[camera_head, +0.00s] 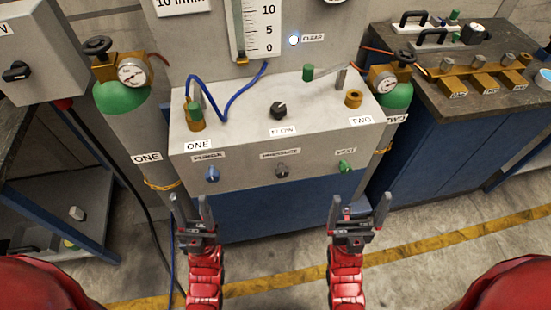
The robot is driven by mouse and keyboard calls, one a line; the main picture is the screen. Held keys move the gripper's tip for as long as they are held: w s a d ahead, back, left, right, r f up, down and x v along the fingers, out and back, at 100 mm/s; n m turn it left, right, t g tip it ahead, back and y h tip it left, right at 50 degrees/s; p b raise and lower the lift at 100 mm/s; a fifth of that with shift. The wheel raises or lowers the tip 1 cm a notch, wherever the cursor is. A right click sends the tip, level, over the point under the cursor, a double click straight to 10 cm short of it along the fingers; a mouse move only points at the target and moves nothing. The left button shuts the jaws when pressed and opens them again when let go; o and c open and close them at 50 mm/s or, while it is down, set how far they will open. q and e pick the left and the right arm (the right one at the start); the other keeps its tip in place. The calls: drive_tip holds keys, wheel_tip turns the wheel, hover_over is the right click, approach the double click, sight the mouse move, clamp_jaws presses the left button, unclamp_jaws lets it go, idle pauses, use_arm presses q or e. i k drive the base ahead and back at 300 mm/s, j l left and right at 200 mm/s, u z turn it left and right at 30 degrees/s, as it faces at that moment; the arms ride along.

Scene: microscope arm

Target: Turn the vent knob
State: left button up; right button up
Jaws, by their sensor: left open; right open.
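The vent knob (345,166) is a small green knob on the right of the grey panel's (245,180) front face, under a label that seems to read VENT. My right gripper (360,205) is open and empty, below and in front of the vent knob, apart from it. My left gripper (189,205) is open and empty, below and a little left of a blue knob (212,174) at the panel's left. A dark grey knob (282,170) sits between the blue and green ones. Nothing hides the vent knob.
On top of the panel are a black FLOW knob (278,110), brass fittings (353,98) and a blue hose (233,98). Gas cylinders (122,98) stand at both sides. A workbench (475,90) is at the right. The floor in front is clear.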

sight(346, 168)
drive_tip(key=j+z, duration=0.15)
drive_tip(key=z, duration=0.25)
drive_tip(key=k+j+z, duration=0.1)
drive_tip(key=z, duration=0.3)
